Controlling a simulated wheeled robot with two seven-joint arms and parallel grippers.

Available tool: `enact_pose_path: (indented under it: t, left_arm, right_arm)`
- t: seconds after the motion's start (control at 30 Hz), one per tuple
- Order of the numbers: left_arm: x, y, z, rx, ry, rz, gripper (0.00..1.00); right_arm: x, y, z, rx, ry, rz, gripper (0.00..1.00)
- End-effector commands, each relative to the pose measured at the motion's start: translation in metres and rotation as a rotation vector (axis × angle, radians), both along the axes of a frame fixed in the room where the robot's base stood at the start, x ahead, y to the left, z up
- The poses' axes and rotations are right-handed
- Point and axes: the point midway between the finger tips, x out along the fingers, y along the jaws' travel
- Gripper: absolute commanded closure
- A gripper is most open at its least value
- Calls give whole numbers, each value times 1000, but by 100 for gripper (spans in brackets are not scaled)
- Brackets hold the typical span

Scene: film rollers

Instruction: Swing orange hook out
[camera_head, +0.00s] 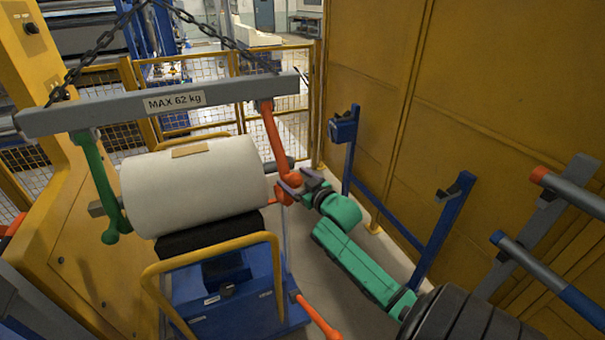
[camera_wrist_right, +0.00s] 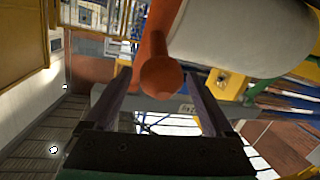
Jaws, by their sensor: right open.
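The orange hook (camera_head: 272,140) hangs from the right end of the grey lifting beam (camera_head: 225,96), beside the right end of the white film roll (camera_head: 195,190). A green hook (camera_head: 97,180) hangs at the beam's left end. My right gripper (camera_head: 287,187) is at the orange hook's lower end. In the right wrist view the hook's round orange end (camera_wrist_right: 160,78) shows between the two spread fingers, with space on both sides. The right gripper is open. My left gripper is not in view.
A blue cart (camera_head: 235,295) with a yellow handle rail (camera_head: 215,255) stands under the roll. Yellow wall panels (camera_head: 470,90) and blue posts (camera_head: 440,230) bound the right side. Chains (camera_head: 215,35) hold the beam. A yellow mesh fence (camera_head: 190,105) stands behind.

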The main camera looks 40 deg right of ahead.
Motion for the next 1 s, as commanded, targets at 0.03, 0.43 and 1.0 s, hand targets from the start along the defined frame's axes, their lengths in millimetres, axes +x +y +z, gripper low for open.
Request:
enact_pose_path:
  t: [0.03, 0.43, 1.0]
  left_arm:
    - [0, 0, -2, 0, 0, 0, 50]
    - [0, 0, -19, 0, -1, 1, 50]
    - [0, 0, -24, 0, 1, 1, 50]
  right_arm:
    - [-5, 1, -1, 0, 1, 0, 12]
    - [-94, 13, 7, 0, 4, 0, 12]
    - [-140, 20, 18, -1, -2, 0, 12]
